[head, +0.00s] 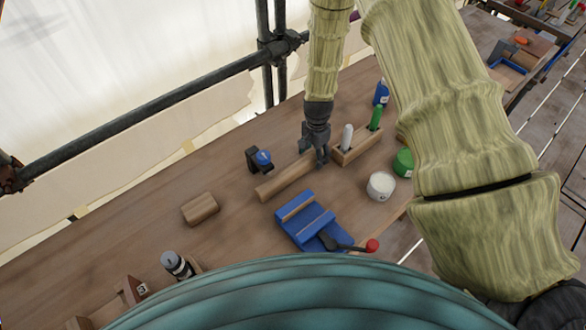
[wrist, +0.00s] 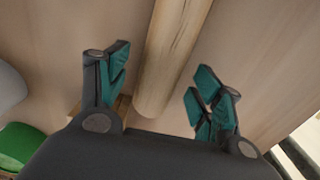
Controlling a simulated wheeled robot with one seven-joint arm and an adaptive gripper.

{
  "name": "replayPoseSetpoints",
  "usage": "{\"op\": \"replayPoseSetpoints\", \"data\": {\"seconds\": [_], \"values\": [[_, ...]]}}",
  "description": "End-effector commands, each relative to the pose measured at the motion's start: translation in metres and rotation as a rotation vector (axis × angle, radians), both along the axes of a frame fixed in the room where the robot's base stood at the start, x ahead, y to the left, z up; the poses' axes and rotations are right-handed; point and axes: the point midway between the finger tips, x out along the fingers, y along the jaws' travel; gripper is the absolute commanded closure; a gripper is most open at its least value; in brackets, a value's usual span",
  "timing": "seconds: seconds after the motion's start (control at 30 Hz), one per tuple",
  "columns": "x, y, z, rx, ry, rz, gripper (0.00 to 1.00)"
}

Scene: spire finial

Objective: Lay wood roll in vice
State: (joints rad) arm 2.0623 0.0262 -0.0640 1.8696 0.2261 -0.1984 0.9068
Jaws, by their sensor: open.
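The wood roll (head: 285,179) is a long pale brown cylinder lying on the bench, behind the blue vice. It also shows in the wrist view (wrist: 172,62), its near end between my spread fingers. My gripper (head: 320,160) is open at the right end of the roll, with a gap on each side of it in the wrist view (wrist: 160,92). The blue vice (head: 305,222) stands in front of the roll, with a lever ending in a red knob (head: 372,246). No roll lies in its jaws.
A wooden holder (head: 357,150) with a white and a green tool stands just right of my gripper. A wooden block (head: 200,209) and a black-and-blue device (head: 259,160) are left. Bench between them is clear.

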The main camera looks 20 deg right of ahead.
Motion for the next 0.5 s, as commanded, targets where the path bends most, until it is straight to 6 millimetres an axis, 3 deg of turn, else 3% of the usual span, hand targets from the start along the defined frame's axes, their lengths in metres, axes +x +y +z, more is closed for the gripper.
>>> {"op": "replayPoseSetpoints", "data": {"seconds": [0.2,0.5], "values": [[0.000,0.000,-0.012,0.000,0.000,0.000,0.34],[0.000,0.000,-0.015,0.000,0.000,0.000,0.34]]}}
